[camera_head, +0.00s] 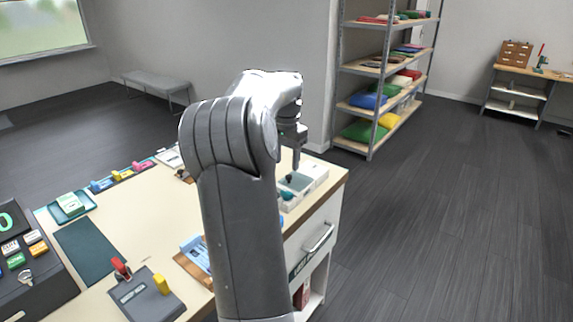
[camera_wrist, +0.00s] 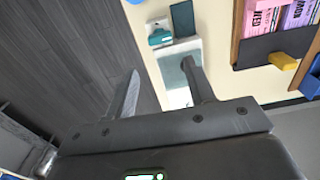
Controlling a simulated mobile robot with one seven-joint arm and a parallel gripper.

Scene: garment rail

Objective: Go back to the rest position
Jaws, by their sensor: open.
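My gripper (camera_head: 296,165) is above the right end of the cream table, over or near a white tray (camera_head: 318,172) with compartments. In the wrist view my gripper (camera_wrist: 160,78) shows two dark fingers spread wide apart, with nothing between them. A teal item (camera_wrist: 160,37) lies in the tray beyond the fingertips. My arm rises through the middle of the head view and hides part of the table.
The table (camera_head: 105,213) holds a dark green mat (camera_head: 85,247), a grey box with red and yellow levers (camera_head: 147,297) and a blue item in a wooden tray (camera_head: 196,252). A drawer handle (camera_head: 319,238) sticks out at the table's right side. A shelf rack (camera_head: 373,110) stands behind; floor at right is clear.

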